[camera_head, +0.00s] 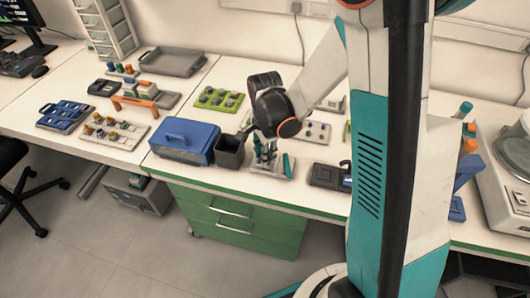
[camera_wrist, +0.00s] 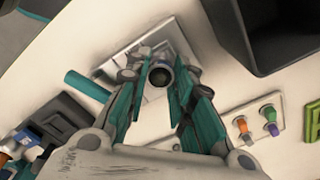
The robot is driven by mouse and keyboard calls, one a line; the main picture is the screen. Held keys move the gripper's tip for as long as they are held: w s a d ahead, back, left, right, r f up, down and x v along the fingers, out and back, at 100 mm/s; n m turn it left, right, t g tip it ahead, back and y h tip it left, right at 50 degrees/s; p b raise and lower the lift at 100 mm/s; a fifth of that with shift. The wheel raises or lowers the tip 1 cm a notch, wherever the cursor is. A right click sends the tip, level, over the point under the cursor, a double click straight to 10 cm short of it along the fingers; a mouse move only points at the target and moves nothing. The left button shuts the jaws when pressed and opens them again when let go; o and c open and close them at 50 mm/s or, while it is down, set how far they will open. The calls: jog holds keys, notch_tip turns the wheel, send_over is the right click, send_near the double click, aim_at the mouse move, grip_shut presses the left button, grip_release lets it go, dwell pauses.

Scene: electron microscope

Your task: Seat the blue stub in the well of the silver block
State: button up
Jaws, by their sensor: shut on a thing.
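My gripper (camera_wrist: 160,78) points down over a pale silver block (camera_wrist: 188,62) in the wrist view. Its teal fingers are closed around a small round piece with a dark top, the blue stub (camera_wrist: 160,75); little of its blue shows. The fingers hide much of the block, and I cannot see its well or tell whether the stub touches it. In the head view my gripper (camera_head: 264,152) is low over the block (camera_head: 266,171), near the front edge of the bench, and the stub is too small to make out.
A teal cylinder (camera_wrist: 87,86) is close beside the block. A dark open bin (camera_head: 229,152) and a blue box (camera_head: 184,141) stand to the left. A dark device (camera_head: 328,177) lies to the right. A board with coloured pegs (camera_wrist: 254,122) and a green rack (camera_head: 219,99) are behind.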

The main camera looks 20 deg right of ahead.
jog(key=o, duration=1)
notch_tip(320, 180, up, 12)
dwell(0.3)
